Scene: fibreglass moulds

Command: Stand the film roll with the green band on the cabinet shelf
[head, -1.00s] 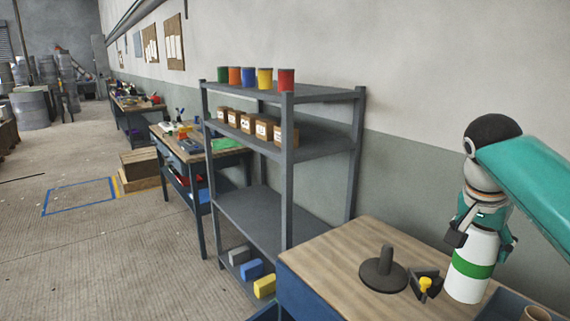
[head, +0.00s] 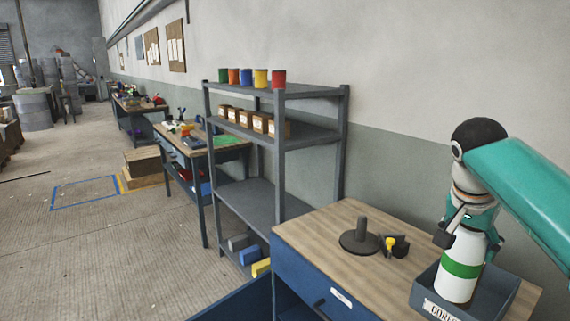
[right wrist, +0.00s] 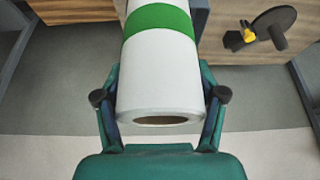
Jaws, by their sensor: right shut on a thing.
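The film roll (head: 465,246) is white with a green band and hangs upright in my right gripper (head: 467,226). The gripper is shut on its upper part. In the right wrist view, the roll (right wrist: 160,75) sits between the two fingers (right wrist: 160,100), with its hollow end towards the camera. In the head view its lower end overlaps a grey labelled tray (head: 424,290); I cannot tell its height above it. A blue cabinet (head: 300,282) with a wooden top stands below; no shelf inside it shows clearly. My left gripper is out of view.
A dark round stand with a post (head: 361,238) and a small black-and-yellow tool (head: 392,246) lie on the wooden top. A grey shelving rack (head: 279,165) with coloured tins and boxes stands behind it. Open floor (head: 110,255) lies at left.

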